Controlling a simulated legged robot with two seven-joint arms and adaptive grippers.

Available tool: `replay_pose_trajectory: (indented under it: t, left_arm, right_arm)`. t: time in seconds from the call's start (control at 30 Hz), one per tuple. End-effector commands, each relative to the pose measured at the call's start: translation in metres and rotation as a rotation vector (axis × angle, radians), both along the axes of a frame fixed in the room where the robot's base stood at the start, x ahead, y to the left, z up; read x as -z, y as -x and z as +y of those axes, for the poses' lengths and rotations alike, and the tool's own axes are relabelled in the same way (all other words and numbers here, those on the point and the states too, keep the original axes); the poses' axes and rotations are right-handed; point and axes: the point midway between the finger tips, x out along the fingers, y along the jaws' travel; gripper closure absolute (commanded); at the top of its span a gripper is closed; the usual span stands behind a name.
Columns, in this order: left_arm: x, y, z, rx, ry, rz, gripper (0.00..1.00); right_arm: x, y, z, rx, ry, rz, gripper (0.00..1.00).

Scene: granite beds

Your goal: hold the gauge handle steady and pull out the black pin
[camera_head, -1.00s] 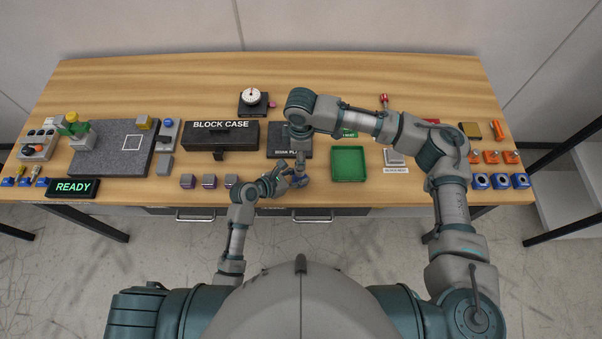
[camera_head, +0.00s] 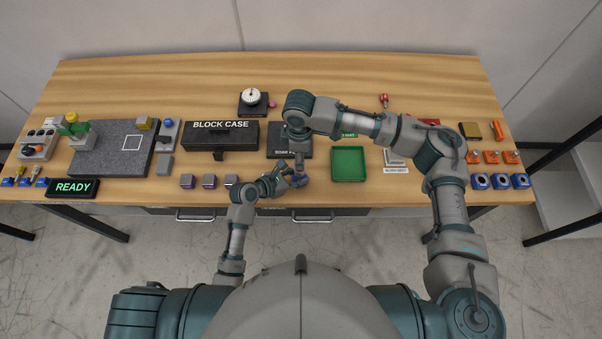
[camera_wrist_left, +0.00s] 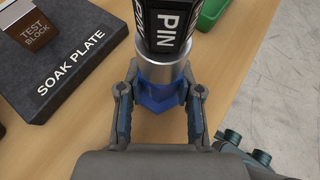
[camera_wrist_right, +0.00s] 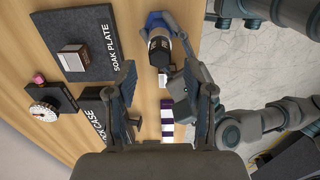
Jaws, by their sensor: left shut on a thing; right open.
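The gauge stands out from my left gripper (camera_wrist_left: 160,104), which is shut on its blue handle (camera_wrist_left: 157,92) in the left wrist view. A silver collar (camera_wrist_left: 163,55) and the black pin (camera_wrist_left: 166,25), marked PIN, extend beyond the handle.
The soak plate (camera_wrist_right: 72,42) with a test block (camera_wrist_right: 73,59) is close by. Several small purple blocks (camera_head: 209,181) sit at the front edge.

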Motion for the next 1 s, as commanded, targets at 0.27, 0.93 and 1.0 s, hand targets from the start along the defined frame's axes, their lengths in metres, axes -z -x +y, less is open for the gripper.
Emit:
replay_pose_trajectory:
  t: [0.27,0.93,1.0]
  left_arm:
    - [0.000,0.000,0.000,0.000,0.000,-0.002,1.00]
    - [-0.001,0.000,0.000,0.000,0.001,-0.002,1.00]
    - [-0.001,0.000,0.000,0.000,0.002,-0.002,1.00]
  right_arm:
    - [0.015,0.001,0.000,0.000,0.001,0.002,0.48]
    - [0.036,0.001,0.000,0.000,0.000,0.001,0.58]
    - [0.036,0.001,0.000,0.000,0.000,0.001,0.75]
